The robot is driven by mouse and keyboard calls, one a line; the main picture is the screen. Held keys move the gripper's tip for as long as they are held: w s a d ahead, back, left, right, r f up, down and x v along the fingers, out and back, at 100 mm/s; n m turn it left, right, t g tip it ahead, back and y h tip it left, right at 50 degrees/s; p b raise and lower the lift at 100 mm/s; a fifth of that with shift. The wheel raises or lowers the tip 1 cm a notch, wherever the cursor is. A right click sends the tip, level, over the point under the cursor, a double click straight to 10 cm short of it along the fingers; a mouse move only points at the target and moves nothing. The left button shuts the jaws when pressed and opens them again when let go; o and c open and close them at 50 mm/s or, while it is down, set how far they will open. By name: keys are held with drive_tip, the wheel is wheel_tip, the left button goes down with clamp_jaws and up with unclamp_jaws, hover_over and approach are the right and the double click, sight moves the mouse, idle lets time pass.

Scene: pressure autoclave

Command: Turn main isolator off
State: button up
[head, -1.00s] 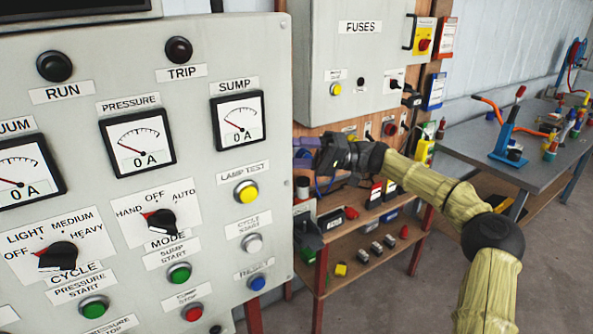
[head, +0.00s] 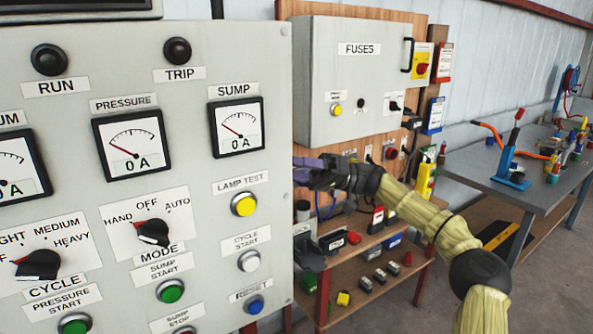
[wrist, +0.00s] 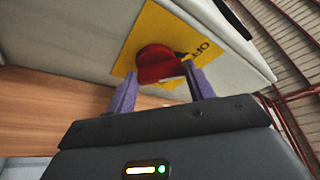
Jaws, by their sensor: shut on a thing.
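The main isolator shows in the wrist view as a red rotary knob (wrist: 157,64) on a yellow plate (wrist: 150,28). Lettering that seems to read OFF is on the plate, right of the knob. My gripper (wrist: 162,84) has its two purple fingers on either side of the knob and is shut on it. In the head view, my gripper (head: 306,171) is at the right edge of the grey control panel (head: 205,40), with its fingertips by the panel's side. The knob it holds is hidden there.
A grey fuse box (head: 345,70) stands behind on a wooden board. Another red and yellow switch (head: 422,69) is to its right. Shelves with small parts (head: 375,275) are below my arm. A grey workbench (head: 515,180) is at the right, with open floor before it.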

drive_tip(key=o, duration=1)
drive_tip(key=shift+w+d, duration=0.1)
drive_tip(key=shift+p+v, duration=0.5)
drive_tip(key=shift+v, duration=8.15)
